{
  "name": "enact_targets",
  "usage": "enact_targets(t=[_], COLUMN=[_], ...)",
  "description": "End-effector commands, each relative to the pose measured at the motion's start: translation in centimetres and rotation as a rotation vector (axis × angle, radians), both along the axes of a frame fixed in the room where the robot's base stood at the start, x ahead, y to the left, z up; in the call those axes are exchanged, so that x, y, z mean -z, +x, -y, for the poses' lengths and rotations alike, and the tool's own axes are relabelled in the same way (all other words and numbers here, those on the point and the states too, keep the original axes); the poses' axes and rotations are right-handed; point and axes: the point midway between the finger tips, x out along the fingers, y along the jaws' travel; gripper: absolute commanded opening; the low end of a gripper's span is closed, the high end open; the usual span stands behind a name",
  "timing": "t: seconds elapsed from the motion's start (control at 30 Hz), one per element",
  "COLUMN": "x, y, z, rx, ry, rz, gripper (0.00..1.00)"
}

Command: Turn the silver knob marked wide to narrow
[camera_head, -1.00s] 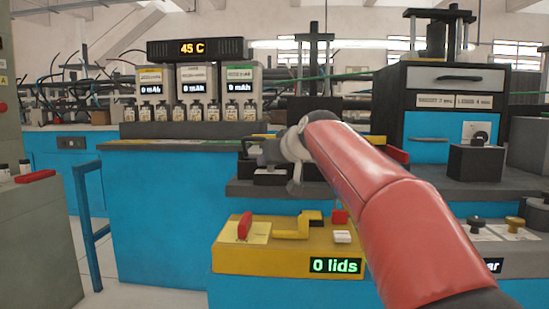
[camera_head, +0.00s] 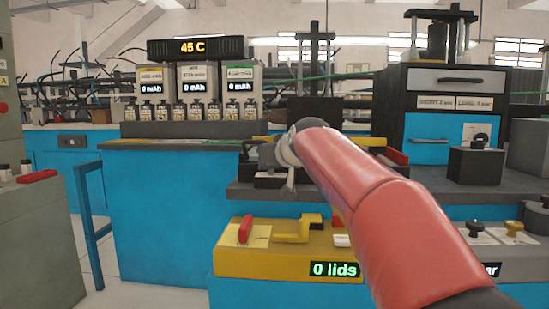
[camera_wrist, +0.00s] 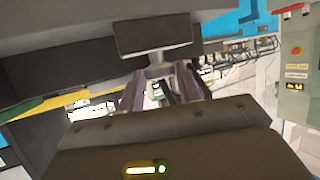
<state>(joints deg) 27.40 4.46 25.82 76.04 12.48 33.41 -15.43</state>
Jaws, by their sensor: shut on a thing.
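My gripper (camera_head: 268,158) is over the dark bench in the middle of the head view, small and partly hidden by my red arm. In the wrist view my gripper's two fingers (camera_wrist: 160,88) close around a pale, silver-looking knob (camera_wrist: 157,60). The knob joins a dark block (camera_wrist: 155,36), and its lower part is hidden between the fingers. I cannot read any wide or narrow marking, nor tell which way the knob points.
A yellow box (camera_head: 262,262) with a red lever and a "0 lids" display stands below my arm. Battery racks (camera_head: 195,90) stand at the back left. A dark block (camera_head: 476,163) with a black knob stands at the right. Open floor lies at the left.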

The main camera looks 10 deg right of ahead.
Motion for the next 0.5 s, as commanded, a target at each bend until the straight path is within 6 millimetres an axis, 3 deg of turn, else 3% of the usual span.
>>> enact_targets(t=[0.5], x=[0.29], y=[0.04], z=[-1.0], rx=[0.297], ry=[-0.001], rz=[0.0], gripper=[0.11])
